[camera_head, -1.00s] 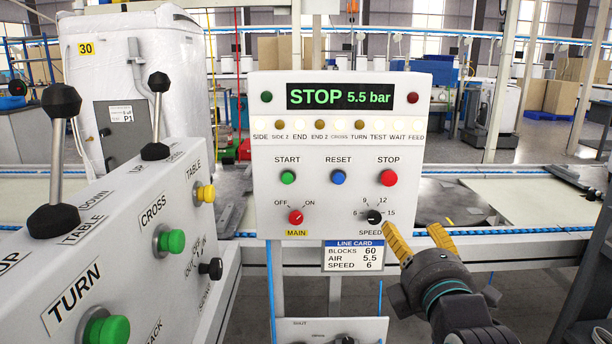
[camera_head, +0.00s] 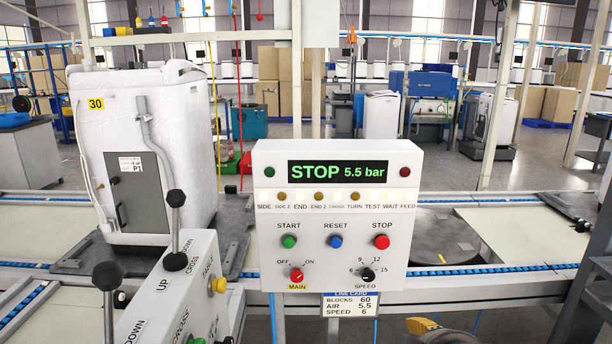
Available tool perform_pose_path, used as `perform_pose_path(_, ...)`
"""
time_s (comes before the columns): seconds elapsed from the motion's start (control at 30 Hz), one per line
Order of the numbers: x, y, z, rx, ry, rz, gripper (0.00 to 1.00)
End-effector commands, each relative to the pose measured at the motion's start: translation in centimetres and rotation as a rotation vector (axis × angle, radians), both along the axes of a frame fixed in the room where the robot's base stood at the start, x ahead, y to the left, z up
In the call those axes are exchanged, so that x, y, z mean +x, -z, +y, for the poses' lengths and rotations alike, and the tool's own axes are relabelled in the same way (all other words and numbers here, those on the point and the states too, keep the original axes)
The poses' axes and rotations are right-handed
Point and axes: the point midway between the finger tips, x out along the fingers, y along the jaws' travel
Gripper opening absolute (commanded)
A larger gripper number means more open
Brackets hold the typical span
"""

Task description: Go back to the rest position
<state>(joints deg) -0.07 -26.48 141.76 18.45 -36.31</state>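My gripper (camera_head: 422,326) shows only in part at the bottom edge, right of the middle. A yellow fingertip and a dark rounded part are in view; the rest is cut off by the frame. It is below the control panel (camera_head: 410,225) and apart from it. Whether it is open or shut does not show. The panel's display (camera_head: 337,174) reads STOP 5.5 bar. The black speed knob (camera_head: 367,275) and the red main knob (camera_head: 296,274) are in plain view.
A slanted lever box (camera_head: 205,260) with black-knobbed levers stands at the lower left. A line card (camera_head: 350,304) hangs under the panel. A white wrapped machine (camera_head: 185,115) stands behind on the left. A conveyor line with blue rails (camera_head: 490,270) runs across behind the panel.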

Motion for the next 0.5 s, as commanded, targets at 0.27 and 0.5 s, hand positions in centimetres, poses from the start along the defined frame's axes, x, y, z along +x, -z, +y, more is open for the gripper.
perform_pose_path(0.27, -6.6, -4.7, -0.1, 0.215, 0.275, 0.274, 0.61)
perform_pose_path(0.5, -10.9, -6.6, -0.1, 0.306, 0.461, 0.426, 0.61)
